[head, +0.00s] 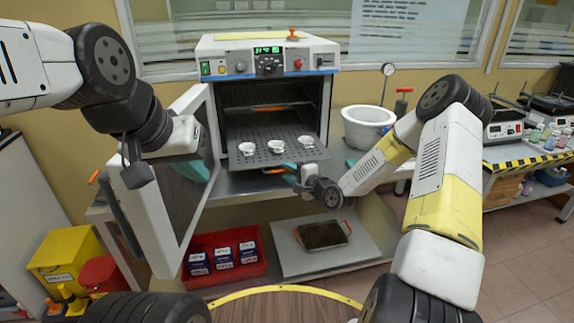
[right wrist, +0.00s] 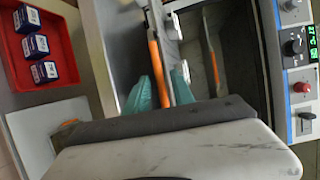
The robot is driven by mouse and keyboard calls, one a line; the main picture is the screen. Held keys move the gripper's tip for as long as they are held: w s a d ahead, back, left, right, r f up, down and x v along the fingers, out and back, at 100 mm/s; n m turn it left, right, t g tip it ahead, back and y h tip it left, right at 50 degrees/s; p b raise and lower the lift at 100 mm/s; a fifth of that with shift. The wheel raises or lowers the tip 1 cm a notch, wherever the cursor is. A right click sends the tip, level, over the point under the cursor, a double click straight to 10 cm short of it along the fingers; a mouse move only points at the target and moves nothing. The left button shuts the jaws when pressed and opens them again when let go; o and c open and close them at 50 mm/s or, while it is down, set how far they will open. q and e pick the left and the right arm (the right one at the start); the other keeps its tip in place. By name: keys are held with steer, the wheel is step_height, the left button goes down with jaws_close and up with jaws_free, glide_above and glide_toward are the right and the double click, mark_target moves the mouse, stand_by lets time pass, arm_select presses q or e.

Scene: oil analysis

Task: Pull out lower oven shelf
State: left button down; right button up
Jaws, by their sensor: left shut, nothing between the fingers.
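The oven (head: 267,58) stands open, its door (head: 180,195) swung out to the left. The lower oven shelf (head: 285,158), a perforated dark tray, juts out of the oven with three small white crucibles on it. Its orange handle (right wrist: 157,65) shows in the right wrist view. My right gripper (head: 292,179) is at the shelf's front edge; its teal fingers (right wrist: 162,92) lie on both sides of the handle, shut on it. My left gripper (head: 207,170) is shut and empty beside the open door, partly hidden. An upper shelf (head: 268,107) with an orange handle stays inside the oven.
A red bin (head: 220,278) with blue-and-white boxes and a grey board (head: 285,262) with a dark orange-handled tray lie below. A white bowl (head: 368,125) stands right of the oven. The open door bounds the left side.

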steer(key=v, duration=0.7)
steer(key=shift+s+d, duration=0.2)
steer(key=shift+s, duration=0.1)
steer(key=shift+r, duration=0.1)
